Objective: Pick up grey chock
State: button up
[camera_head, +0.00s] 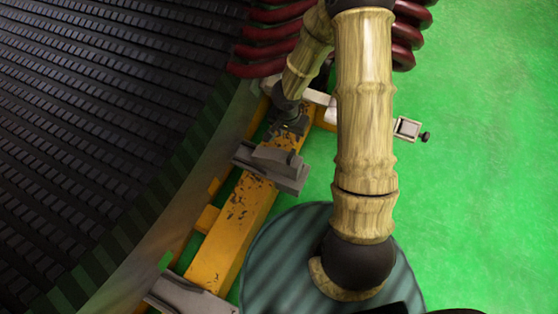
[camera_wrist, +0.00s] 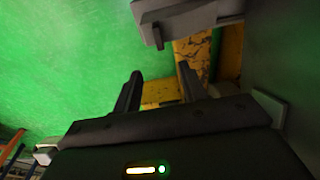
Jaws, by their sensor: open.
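A grey chock (camera_head: 272,168) sits on the worn yellow beam (camera_head: 232,232) beside the large dark stator. A grey block, seemingly the same chock, shows at the top edge of the wrist view (camera_wrist: 180,12), partly cut off. My gripper (camera_wrist: 160,78) is open and empty, its two dark fingers apart above green floor and part of the yellow beam. In the head view, my gripper is at the beam just beyond the chock, partly hidden, and does not hold it.
The stator wall (camera_head: 100,110) rises close on the left. Dark red coils (camera_head: 270,42) are at the top. Another grey piece (camera_head: 188,295) lies on the beam near the bottom edge. A small pale box (camera_head: 407,129) is right of my arm. Open green floor (camera_head: 490,180) lies to the right.

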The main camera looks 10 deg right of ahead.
aim_at(291, 154)
jog(key=shift+f, duration=0.15)
jog(key=f+b, duration=0.3)
jog(key=f, duration=0.1)
jog(key=w+f+b, duration=0.1)
jog(key=f+b, duration=0.2)
jog(key=f, duration=0.1)
jog(key=d+f+b, duration=0.1)
jog(key=f+b, duration=0.3)
jog(key=shift+w, duration=0.25)
jog(key=shift+r, duration=0.1)
jog(key=f+b, duration=0.5)
jog(key=shift+w+d+f, duration=0.15)
jog(key=shift+w+d, duration=0.05)
jog(key=shift+d, duration=0.15)
dwell(0.5)
grip_shut()
